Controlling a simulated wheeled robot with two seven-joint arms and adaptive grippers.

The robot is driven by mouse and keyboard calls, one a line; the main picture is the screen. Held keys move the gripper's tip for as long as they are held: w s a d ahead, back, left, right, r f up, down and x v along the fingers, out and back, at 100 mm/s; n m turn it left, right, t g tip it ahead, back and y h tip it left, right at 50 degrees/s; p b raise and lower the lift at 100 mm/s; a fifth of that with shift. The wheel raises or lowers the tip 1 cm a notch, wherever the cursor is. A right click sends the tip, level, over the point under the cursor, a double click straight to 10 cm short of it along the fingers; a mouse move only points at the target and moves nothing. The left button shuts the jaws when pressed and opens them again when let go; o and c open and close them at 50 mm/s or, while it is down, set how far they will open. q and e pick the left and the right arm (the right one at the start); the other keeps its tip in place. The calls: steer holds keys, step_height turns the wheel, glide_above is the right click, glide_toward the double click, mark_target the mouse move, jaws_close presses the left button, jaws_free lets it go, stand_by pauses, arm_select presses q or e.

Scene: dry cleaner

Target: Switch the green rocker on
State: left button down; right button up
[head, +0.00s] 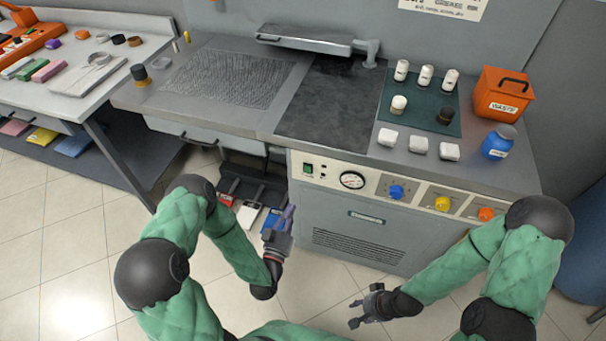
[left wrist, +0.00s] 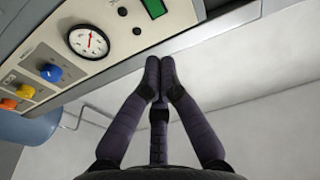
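The green rocker (head: 308,168) sits at the left end of the machine's front panel (head: 330,175), left of the round gauge (head: 352,180). In the left wrist view the rocker (left wrist: 155,8) is at the top edge, partly cut off. My left gripper (head: 289,212) is below and left of the rocker, in front of the machine, fingers pointing up. In the left wrist view its fingertips (left wrist: 160,65) are together with nothing between them, apart from the panel. My right gripper (head: 354,312) is low in front of the machine, its fingers apart and empty.
The panel also carries blue (head: 396,192), yellow (head: 442,204) and orange (head: 486,214) knobs. White bottles, an orange waste bin (head: 502,95) and a blue jar (head: 498,142) stand on top. The floor before the machine is clear.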

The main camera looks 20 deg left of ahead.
mark_target(306, 167)
arm_select(q)
steer(key=shift+w, duration=0.1)
steer(key=w+b, duration=0.1)
steer(key=w, duration=0.3)
steer(key=w+r+b, duration=0.1)
steer(key=w, duration=0.4)
steer(key=w+b, duration=0.1)
steer(key=w, duration=0.3)
steer(key=shift+w+d+r, duration=0.25)
steer(key=shift+r, duration=0.15)
steer(key=shift+w, duration=0.1)
steer(key=shift+r, duration=0.1)
steer(key=shift+w+r+g+p, duration=0.3)
steer(key=shift+r+g+p, duration=0.1)
steer(key=shift+p, duration=0.3)
steer(key=shift+f, duration=0.3)
